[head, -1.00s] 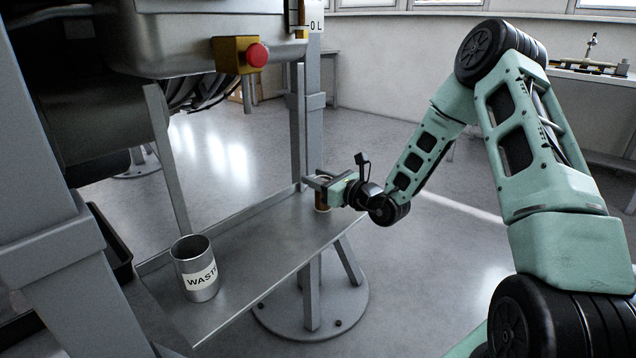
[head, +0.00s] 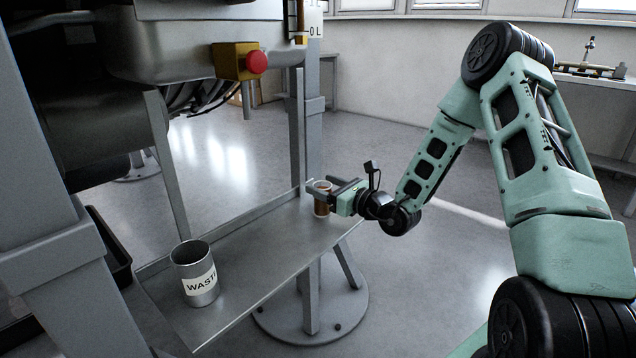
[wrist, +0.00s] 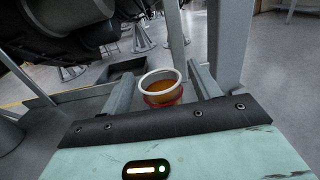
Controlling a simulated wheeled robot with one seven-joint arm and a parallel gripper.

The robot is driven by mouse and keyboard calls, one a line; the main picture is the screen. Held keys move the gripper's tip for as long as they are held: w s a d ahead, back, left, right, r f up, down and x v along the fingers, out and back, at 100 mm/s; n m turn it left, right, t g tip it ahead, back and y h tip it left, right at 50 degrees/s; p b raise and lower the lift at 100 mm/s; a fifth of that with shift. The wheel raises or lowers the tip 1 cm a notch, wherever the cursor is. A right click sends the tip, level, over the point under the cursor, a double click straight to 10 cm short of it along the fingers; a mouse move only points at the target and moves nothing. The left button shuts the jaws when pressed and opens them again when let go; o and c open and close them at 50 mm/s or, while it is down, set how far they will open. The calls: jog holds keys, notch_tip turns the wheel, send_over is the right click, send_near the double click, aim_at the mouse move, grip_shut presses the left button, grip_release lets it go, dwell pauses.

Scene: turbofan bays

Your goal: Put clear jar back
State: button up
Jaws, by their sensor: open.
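The clear jar (head: 322,207) stands upright on the far right end of the grey metal shelf (head: 255,262). It has a light rim and brown-orange contents, and it also shows in the wrist view (wrist: 161,92). My gripper (head: 318,187) is open at the jar. In the wrist view its two fingers lie on either side of the jar, near its rim. I cannot tell whether either finger touches it. Part of the jar's upper side is hidden by a finger in the head view.
A metal cup labelled WASTE (head: 195,273) stands at the near left of the shelf. A yellow box with a red button (head: 256,62) hangs above. A grey post (head: 312,110) rises just behind the jar. The shelf is clear between cup and jar.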

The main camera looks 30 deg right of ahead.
jog(key=p+v, duration=0.1)
jog(key=v, duration=0.8)
jog(key=s+a+r+n+g+y, duration=0.25)
jog(key=a+n+g, duration=0.25)
jog(key=a, duration=0.3)
jog(key=s+a+r+n+g+y, duration=0.1)
jog(key=s+a+n+g+y, duration=0.35)
jog(key=a, duration=0.45)
jog(key=s+a+r+n+g+y, duration=0.2)
jog(key=s+a+n+g+y, duration=0.1)
jog(key=a+n+g, duration=0.4)
jog(key=s+a+n+h, duration=0.2)
jog(key=s+n+h, duration=0.5)
jog(key=n, duration=0.5)
jog(key=s+a+n+h, duration=0.2)
jog(key=s+n+h, duration=0.6)
jog(key=s+n, duration=0.3)
jog(key=shift+s+a+n+g, duration=0.2)
jog(key=shift+a+n+g, duration=0.1)
jog(key=shift+n+g, duration=0.05)
jog(key=shift+r, duration=0.25)
